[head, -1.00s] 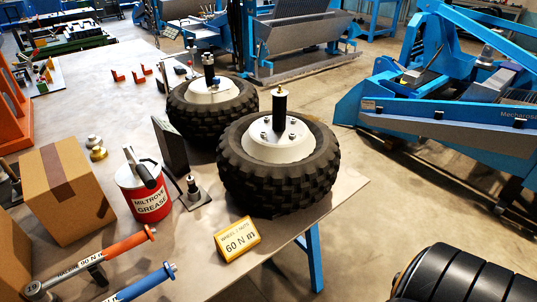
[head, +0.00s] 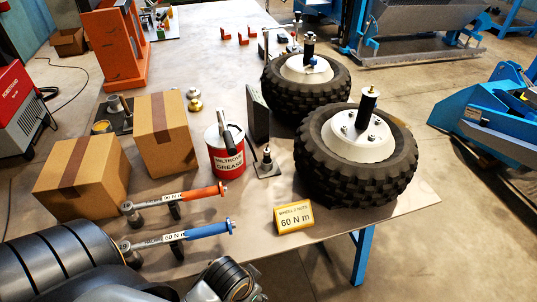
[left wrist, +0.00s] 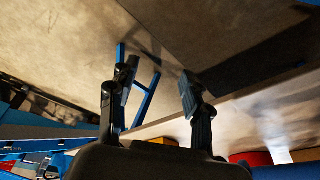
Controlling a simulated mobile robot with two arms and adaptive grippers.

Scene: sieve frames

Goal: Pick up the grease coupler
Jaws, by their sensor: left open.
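A small upright fitting (head: 267,153), dark with a metal tip, stands on a flat dark base plate right of the red grease can (head: 225,155); it looks like the grease coupler. My left gripper (left wrist: 158,88) shows in the left wrist view, its two dark fingers apart with nothing between them. No coupler can be made out in that view. In the head view my left arm shows at the bottom left, but its fingertips cannot be made out. My right gripper is not in view.
A dark upright plate (head: 258,112) stands just behind the fitting. Two wheels (head: 355,170) (head: 303,90) stand to the right. Torque wrenches, orange (head: 175,197) and blue (head: 180,235), lie in front, near two cardboard boxes (head: 165,135) (head: 80,178). A yellow sign (head: 293,217) stands near the table's front edge.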

